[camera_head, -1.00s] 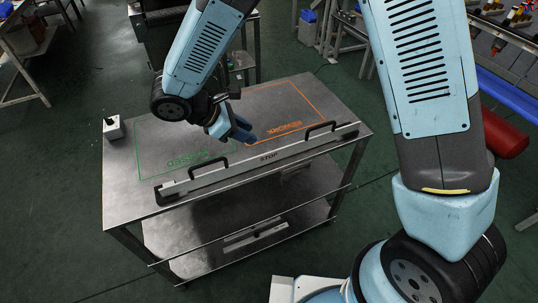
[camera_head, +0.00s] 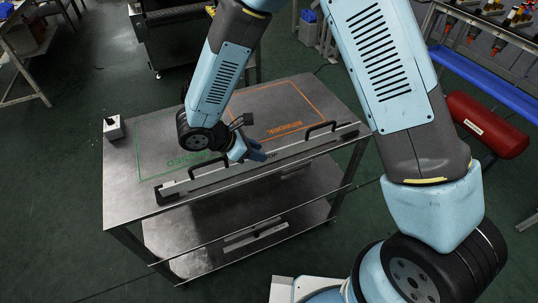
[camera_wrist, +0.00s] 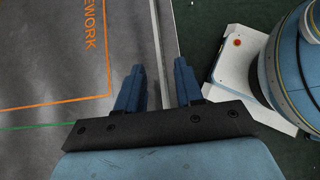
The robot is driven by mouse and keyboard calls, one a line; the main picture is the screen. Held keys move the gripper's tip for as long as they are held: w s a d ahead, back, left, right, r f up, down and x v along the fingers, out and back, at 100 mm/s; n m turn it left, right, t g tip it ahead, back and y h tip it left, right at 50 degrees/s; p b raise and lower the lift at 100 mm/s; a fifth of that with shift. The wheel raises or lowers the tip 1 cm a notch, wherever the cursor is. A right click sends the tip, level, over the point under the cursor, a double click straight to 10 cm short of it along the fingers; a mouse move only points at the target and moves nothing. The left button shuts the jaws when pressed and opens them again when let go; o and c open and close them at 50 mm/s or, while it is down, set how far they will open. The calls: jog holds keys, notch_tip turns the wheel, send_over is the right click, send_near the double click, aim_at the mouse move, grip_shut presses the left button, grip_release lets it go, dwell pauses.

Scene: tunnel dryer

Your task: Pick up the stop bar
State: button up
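The stop bar (camera_head: 210,178) is a long, thin grey bar with two black arched handles. It lies along the near edge of the top of a metal cart (camera_head: 122,185). My gripper (camera_head: 258,153) is over the middle of the bar, between the two handles, and hides part of its lettering. In the wrist view, my gripper (camera_wrist: 159,72) has its two blue fingers apart with nothing held. A grey strip along the cart edge, probably the bar, passes below the gap between the fingers. I cannot tell the height of the fingers above it.
Green and orange outlined zones mark the cart top. A lower shelf (camera_head: 190,230) sits beneath. A red cylinder (camera_head: 487,125) is at the right. Green floor is free left of the cart.

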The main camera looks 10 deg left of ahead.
jog(key=shift+x, duration=2.55)
jog(key=shift+w+d+r, duration=0.1)
jog(key=shift+w+r, duration=0.05)
jog(key=shift+w, duration=0.05)
jog(key=shift+c, duration=0.4)
grip_shut()
